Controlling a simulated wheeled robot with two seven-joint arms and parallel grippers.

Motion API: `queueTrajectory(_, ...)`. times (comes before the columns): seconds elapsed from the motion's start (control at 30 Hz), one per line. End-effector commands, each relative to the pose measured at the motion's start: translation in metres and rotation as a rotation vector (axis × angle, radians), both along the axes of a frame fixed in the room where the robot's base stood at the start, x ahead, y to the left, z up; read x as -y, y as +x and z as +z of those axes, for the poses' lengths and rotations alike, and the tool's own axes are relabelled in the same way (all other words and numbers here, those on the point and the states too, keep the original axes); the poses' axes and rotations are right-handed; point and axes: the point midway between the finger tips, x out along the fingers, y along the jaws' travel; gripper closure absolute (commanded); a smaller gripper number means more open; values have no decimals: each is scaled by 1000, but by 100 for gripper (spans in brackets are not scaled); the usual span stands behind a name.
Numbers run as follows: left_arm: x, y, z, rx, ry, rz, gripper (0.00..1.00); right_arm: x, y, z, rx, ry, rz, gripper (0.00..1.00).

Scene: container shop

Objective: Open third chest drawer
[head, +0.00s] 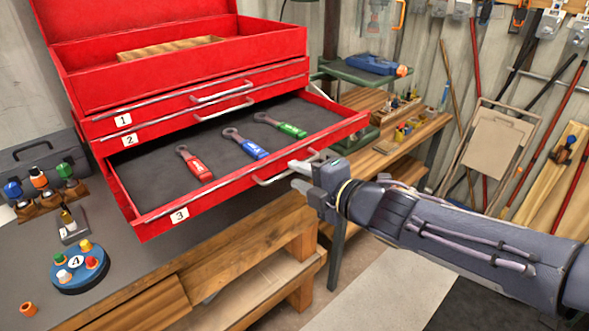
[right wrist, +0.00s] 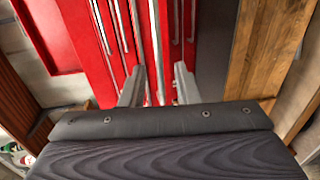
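The red tool chest (head: 190,65) stands on the workbench with drawers labelled 1, 2 and 3. The third drawer (head: 215,203) is pulled well out, showing its dark lining. Drawers 1 and 2 look shut. My right gripper (head: 299,174) is at the right part of the third drawer's handle (head: 268,181), its fingers near the bar. In the right wrist view the two fingers (right wrist: 160,80) are apart, with the red drawer front beyond them. I cannot tell whether they touch the handle. My left gripper is not in view.
Wrenches with red (head: 200,168), blue (head: 252,149) and green (head: 292,130) handles lie in the drawer. A blue round holder (head: 75,277) sits on the bench at left. A wooden table (head: 385,155) stands behind. Floor is clear in front of the bench.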

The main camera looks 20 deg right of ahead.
Motion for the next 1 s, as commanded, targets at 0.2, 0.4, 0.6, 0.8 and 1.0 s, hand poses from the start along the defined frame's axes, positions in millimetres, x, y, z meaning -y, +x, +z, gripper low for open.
queueTrajectory(0.2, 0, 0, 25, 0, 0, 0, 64, 13, -35, 13, 1, 0, -2, 71)
queueTrajectory(0.4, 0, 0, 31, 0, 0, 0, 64, 18, -49, 13, 1, 1, 0, 71)
queueTrajectory(0.6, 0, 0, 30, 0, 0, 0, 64, 18, -50, 11, -1, 1, 1, 71)
queueTrajectory(0.8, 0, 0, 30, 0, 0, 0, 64, 18, -50, 11, 0, 1, 0, 71)
queueTrajectory(1.0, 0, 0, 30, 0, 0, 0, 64, 29, -51, 10, -38, 69, -77, 71)
